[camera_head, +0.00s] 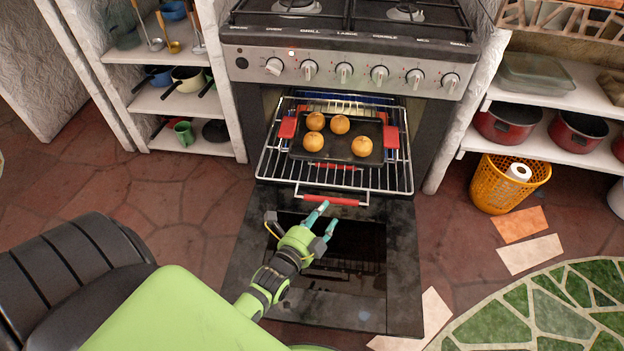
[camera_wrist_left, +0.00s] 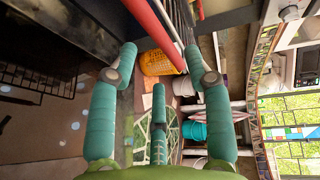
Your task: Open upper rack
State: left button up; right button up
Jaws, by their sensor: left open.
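The wire upper rack (camera_head: 270,168) sticks out of the oven above the lowered oven door (camera_head: 405,285). Its red front handle (camera_head: 331,200) faces me and also shows as a red bar in the left wrist view (camera_wrist_left: 153,32). A dark tray (camera_head: 338,147) with red grips and several round buns (camera_head: 340,124) rests on the rack. My left gripper (camera_head: 324,219) is open, just in front of the handle and above the door. In the left wrist view the bar runs between the fingertips, and I cannot tell whether they touch it. My right gripper is not in view.
Shelves with pans (camera_head: 187,80) stand left of the oven. Shelves with red pots (camera_head: 508,123) and an orange basket (camera_head: 508,183) stand at right. Knobs (camera_head: 343,72) line the stove front above the opening. The floor left of the door is clear.

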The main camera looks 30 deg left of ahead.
pick_arm(q)
jog(key=s, duration=0.3)
jog(key=s+r, duration=0.1)
jog(key=s, duration=0.1)
jog(key=shift+s+d, duration=0.1)
jog(key=shift+s, duration=0.15)
jog(key=s+d+f+n+g+h, duration=0.1)
jog(key=s+d+f+n+g, duration=0.1)
jog(key=s+f+n+g, duration=0.4)
jog(key=s+d+f+n+g, duration=0.25)
jog(key=f+n+g, duration=0.25)
jog(key=f, duration=0.4)
jog(key=s+a+r+n+g+p, duration=0.1)
jog(key=s+g+p, duration=0.1)
jog(key=s+p, duration=0.9)
jog(key=s+a+r+n+g+p, duration=0.2)
jog(key=s+p, duration=1)
jog(key=shift+r, duration=0.2)
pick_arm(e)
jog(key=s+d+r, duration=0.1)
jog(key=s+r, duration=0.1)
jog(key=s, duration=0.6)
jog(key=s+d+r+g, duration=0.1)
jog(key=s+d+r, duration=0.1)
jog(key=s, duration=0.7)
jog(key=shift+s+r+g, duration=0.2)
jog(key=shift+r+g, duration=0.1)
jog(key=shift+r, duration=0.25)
